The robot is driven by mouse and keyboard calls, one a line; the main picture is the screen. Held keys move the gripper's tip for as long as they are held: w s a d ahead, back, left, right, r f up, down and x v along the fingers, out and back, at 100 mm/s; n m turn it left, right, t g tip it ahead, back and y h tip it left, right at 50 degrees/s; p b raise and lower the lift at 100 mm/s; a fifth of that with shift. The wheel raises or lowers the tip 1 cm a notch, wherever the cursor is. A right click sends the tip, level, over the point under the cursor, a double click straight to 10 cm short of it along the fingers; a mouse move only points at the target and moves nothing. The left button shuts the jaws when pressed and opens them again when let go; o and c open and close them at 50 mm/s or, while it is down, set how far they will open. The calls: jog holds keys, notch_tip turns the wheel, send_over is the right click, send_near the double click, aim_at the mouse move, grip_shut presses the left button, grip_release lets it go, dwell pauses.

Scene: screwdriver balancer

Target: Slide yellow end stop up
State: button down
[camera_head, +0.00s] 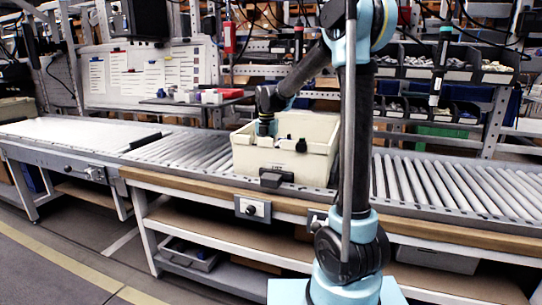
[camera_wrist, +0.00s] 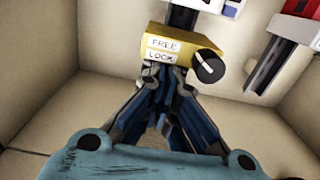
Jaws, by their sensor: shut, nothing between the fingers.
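The yellow end stop (camera_wrist: 183,43) is a block with "FREE" and "LOCK" labels on its face, at top centre in the wrist view. A black knob (camera_wrist: 208,66) with a white pointer line sits at its right side. A dark rod (camera_wrist: 183,14) shows above the block. My gripper (camera_wrist: 166,92) is shut and empty, its fingertips just below the block's lower edge; I cannot tell whether they touch it. In the head view my gripper (camera_head: 266,126) is over the beige crate, and the end stop cannot be made out.
The beige crate (camera_head: 240,163) stands on the roller conveyor (camera_head: 450,190); its walls surround the wrist view. Another dark rod-like part (camera_wrist: 268,62) and red and white pieces are at upper right there. Shelves with bins (camera_head: 430,72) and hanging tools stand behind the conveyor.

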jog(key=shift+w+d, duration=0.2)
jog(key=shift+w, duration=0.35)
jog(key=shift+w+d, duration=0.2)
jog(key=shift+w, duration=0.35)
dwell(3.7)
jog(key=shift+s+a, duration=0.15)
jog(key=shift+s, duration=0.2)
dwell(0.7)
jog(key=shift+r, duration=0.3)
jog(key=shift+r, duration=0.65)
jog(key=shift+r, duration=0.1)
notch_tip(320, 180, up, 12)
jog(key=shift+s+a+f, duration=0.15)
jog(key=shift+s+f, duration=0.05)
jog(key=shift+s, duration=0.2)
dwell(0.6)
